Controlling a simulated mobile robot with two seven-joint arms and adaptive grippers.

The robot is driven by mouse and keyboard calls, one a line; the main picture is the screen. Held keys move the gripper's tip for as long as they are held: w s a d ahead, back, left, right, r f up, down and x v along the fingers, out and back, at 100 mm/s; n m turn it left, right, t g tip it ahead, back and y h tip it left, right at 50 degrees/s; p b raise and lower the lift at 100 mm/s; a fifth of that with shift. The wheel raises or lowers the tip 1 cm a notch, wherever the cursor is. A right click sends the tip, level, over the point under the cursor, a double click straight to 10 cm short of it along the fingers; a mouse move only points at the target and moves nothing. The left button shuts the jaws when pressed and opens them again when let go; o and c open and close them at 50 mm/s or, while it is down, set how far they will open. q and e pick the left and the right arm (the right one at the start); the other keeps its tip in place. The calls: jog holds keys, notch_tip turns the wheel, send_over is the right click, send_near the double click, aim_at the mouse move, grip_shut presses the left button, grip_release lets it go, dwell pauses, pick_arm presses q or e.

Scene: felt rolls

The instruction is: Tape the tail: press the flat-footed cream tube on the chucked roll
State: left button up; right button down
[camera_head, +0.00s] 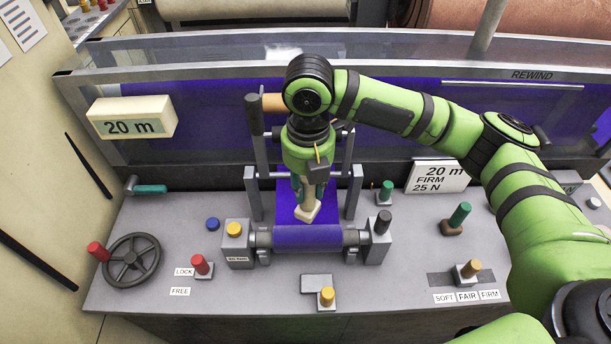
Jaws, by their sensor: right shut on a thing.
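My right gripper (311,182) comes in from the right and points down, shut on the cream tube (306,212). The tube's flat foot faces down over the purple felt just behind the chucked roll (308,239). I cannot tell whether the foot touches the felt. The roll is purple and lies level between two grey chuck blocks, left (237,254) and right (377,247). The tube's upper part is hidden by the gripper. My left gripper is not in view.
A handwheel (133,260) and a red lock lever (201,265) stand on the bench at left. Yellow (327,297), green (460,214) and tan (470,269) knobs stand in front and at right. Grey uprights flank the felt; a glass guard stands behind.

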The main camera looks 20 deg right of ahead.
aim_at(308, 199)
jog(key=shift+s+r, duration=0.1)
jog(key=shift+s, duration=0.15)
jog(key=shift+w, duration=0.1)
jog(key=shift+w+f, duration=0.2)
jog(key=shift+f, duration=1.15)
jog(key=shift+f+b, duration=0.3)
jog(key=shift+f, duration=0.55)
jog(key=shift+f+b, duration=0.35)
jog(key=shift+f, duration=0.85)
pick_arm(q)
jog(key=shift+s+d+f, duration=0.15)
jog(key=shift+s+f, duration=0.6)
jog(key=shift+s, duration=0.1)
pick_arm(e)
jog(key=shift+f, duration=0.25)
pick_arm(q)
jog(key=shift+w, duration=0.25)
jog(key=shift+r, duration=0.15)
